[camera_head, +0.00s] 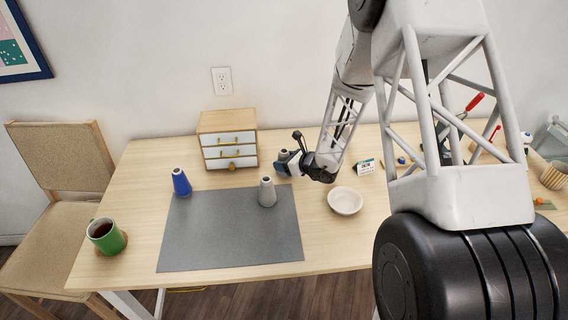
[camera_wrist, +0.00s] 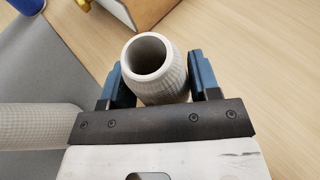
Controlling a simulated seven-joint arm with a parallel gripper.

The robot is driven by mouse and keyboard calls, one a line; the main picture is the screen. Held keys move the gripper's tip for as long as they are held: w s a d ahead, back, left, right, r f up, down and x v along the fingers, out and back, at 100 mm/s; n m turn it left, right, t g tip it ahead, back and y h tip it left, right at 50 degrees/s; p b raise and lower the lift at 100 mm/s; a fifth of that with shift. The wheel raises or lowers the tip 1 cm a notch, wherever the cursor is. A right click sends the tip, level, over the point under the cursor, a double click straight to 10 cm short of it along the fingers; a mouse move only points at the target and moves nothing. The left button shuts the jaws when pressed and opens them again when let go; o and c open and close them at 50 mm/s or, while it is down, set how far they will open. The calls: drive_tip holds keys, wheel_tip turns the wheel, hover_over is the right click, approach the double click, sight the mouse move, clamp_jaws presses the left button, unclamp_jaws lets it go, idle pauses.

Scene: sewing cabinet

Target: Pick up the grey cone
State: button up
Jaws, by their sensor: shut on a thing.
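A grey cone (camera_wrist: 165,88) with a hollow top stands between the two blue fingers of my gripper (camera_wrist: 157,70) in the wrist view, and the fingers are shut on it. In the head view my gripper (camera_head: 289,162) is just beyond the mat's back right corner, with the held cone (camera_head: 283,155) partly hidden at its tip. I cannot tell whether its base touches the table. A second grey cone (camera_head: 267,191) stands upright on the mat. It also shows at the left edge of the wrist view (camera_wrist: 35,125).
A dark grey mat (camera_head: 225,240) covers the table's middle, with a blue cone (camera_head: 181,183) at its left edge. A small drawer chest (camera_head: 228,140) stands behind it. A white bowl (camera_head: 345,201) is to the right, and a green mug (camera_head: 106,238) is at the front left.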

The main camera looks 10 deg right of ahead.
drive_tip(key=shift+r, duration=0.15)
drive_tip(key=shift+r, duration=0.75)
wheel_tip(320, 180, up, 2)
drive_tip(key=s+d+r, duration=0.1)
drive_tip(key=s+d, duration=0.1)
drive_tip(key=s, duration=1.4)
drive_tip(key=shift+r, duration=0.1)
drive_tip(key=shift+a, duration=0.1)
drive_tip(key=s+a+n+g+y, duration=0.1)
drive_tip(key=s+a+n+g, duration=0.1)
drive_tip(key=s+a, duration=0.5)
drive_tip(key=s+a+n+g+y, duration=0.2)
drive_tip(key=s+a, duration=0.6)
drive_tip(key=s, duration=0.6)
drive_tip(key=shift+r+n+g, duration=0.3)
drive_tip(key=shift+n+g, duration=0.5)
drive_tip(key=shift+g, duration=0.1)
